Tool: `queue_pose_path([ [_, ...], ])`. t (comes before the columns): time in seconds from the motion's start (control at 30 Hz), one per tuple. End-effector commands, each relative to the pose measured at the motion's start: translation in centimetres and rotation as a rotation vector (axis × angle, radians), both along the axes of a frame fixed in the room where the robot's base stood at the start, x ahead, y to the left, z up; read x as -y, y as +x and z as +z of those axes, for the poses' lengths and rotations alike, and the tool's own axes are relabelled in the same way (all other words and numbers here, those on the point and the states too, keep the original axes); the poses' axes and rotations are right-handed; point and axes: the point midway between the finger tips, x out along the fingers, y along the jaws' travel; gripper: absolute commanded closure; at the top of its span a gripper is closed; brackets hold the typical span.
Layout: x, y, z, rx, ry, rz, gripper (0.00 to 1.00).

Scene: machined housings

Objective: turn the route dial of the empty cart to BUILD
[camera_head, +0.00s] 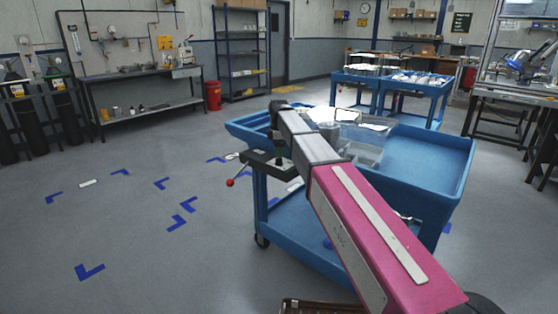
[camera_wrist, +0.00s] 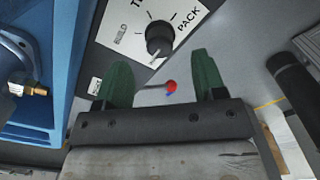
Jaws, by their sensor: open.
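The route dial is a black knob (camera_wrist: 160,38) on a white label plate (camera_wrist: 105,38) in the wrist view. BUILD is printed to its left and PACK to its right. A white mark shows at the knob's lower side, toward my gripper, lined up with neither word. My gripper (camera_wrist: 162,80) has two green fingers, open and empty, just below the knob in the picture and apart from it. The near blue cart (camera_head: 420,160) stands under my arm in the head view. The dial cannot be made out there.
A lever with a red ball (camera_wrist: 171,86) shows between my fingers; the red ball also shows in the head view (camera_head: 229,182). Clear containers (camera_head: 365,150) sit on the near cart. Another blue cart (camera_head: 425,88) stands behind. The floor at left is clear, with blue markings.

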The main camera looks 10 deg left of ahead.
Motion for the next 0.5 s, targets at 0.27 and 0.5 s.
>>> queue_pose_path([
  [0.27, 0.0, 0.0, -3.8, -0.001, 0.0, -0.001, 0.36],
  [0.5, 0.0, 0.0, -4.8, 0.0, 0.0, -0.001, 0.36],
])
